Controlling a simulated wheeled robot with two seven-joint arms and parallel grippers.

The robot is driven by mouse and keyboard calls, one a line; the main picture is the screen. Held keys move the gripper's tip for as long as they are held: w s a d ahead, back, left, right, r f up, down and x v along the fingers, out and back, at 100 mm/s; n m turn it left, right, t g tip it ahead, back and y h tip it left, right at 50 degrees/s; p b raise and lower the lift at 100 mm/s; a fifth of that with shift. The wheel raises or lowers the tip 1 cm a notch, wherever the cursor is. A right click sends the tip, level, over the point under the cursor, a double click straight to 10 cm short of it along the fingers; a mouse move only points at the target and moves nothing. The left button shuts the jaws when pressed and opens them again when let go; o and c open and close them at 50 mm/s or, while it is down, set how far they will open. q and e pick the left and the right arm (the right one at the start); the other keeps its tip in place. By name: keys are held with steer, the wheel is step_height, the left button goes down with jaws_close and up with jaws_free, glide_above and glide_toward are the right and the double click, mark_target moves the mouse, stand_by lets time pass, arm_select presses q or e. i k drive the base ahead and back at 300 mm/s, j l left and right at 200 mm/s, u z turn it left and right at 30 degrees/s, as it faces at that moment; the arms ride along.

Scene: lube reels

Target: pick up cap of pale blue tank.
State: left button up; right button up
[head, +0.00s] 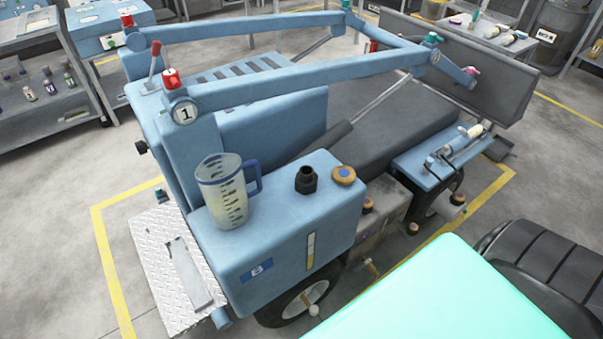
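The pale blue tank (270,258) stands at the front of the blue machine, with a blue label and a yellow sight gauge on its front. A black filler neck (306,182) rises from its top. A round orange-rimmed cap with a blue centre (343,174) lies on the tank top just right of the neck, apart from it. A clear jug with a blue handle (226,192) stands left of the neck. Neither of my grippers is in view.
A beige tank (376,226) with an orange cap (367,206) sits to the right, lower. A blue bar (310,82) spans above the machine. A teal surface (440,300) and a black ribbed shape (545,265) fill the lower right. A metal step plate (170,262) is at left.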

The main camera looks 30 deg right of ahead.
mark_target(342, 175)
steer(key=z, duration=1.35)
